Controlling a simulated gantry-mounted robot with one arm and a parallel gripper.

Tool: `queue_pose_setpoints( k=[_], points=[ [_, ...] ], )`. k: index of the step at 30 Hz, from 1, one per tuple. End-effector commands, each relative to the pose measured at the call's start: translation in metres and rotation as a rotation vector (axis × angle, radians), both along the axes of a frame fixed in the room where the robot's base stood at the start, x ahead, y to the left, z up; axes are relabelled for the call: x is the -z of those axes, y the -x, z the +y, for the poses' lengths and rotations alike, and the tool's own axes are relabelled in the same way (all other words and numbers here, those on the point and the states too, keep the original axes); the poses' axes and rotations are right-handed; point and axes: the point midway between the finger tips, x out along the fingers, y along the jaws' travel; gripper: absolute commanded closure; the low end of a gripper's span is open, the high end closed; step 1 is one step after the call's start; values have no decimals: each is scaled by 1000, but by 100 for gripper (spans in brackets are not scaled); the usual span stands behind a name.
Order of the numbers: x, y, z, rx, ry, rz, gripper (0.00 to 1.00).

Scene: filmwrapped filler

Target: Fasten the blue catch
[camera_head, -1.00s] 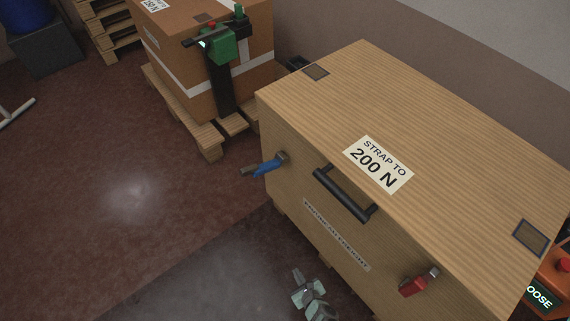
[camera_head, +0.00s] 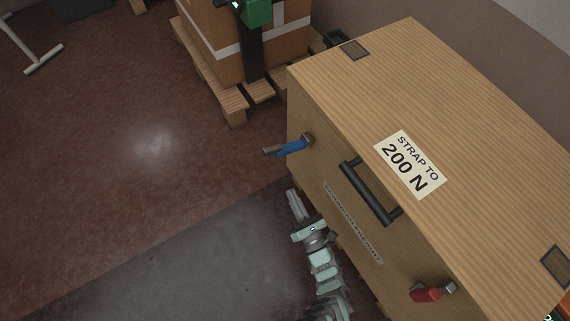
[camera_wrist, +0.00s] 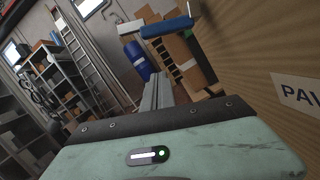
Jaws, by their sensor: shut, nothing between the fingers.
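The blue catch (camera_head: 291,147) is on the front face of a large wooden box (camera_head: 340,100), near its far left corner. Its lever sticks out to the left, away from the face. In the wrist view the blue catch (camera_wrist: 165,27) shows above and ahead of my fingers. My gripper (camera_head: 294,196) is below the catch, close to the box's front face and apart from the catch. In the wrist view my gripper (camera_wrist: 157,88) has its fingers together, with nothing between them.
A red catch (camera_head: 430,292) sticks out at the near end of the same face. A black handle (camera_head: 370,192) lies between the catches. A strapped carton (camera_head: 213,62) on a pallet (camera_head: 233,104) stands behind. The floor left of the box is clear.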

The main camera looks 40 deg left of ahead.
Motion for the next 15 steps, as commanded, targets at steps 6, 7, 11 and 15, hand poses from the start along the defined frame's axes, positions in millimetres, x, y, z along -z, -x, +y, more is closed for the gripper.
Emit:
queue_pose_setpoints(
  k=[6,7,11,15],
  points=[
    [-6,-7,24,-3,-3,-2,100],
    [-7,-8,29,-3,-2,-2,100],
    [-12,-18,55,-4,-2,-1,100],
    [-18,-30,83,-2,0,-3,100]
  ],
)
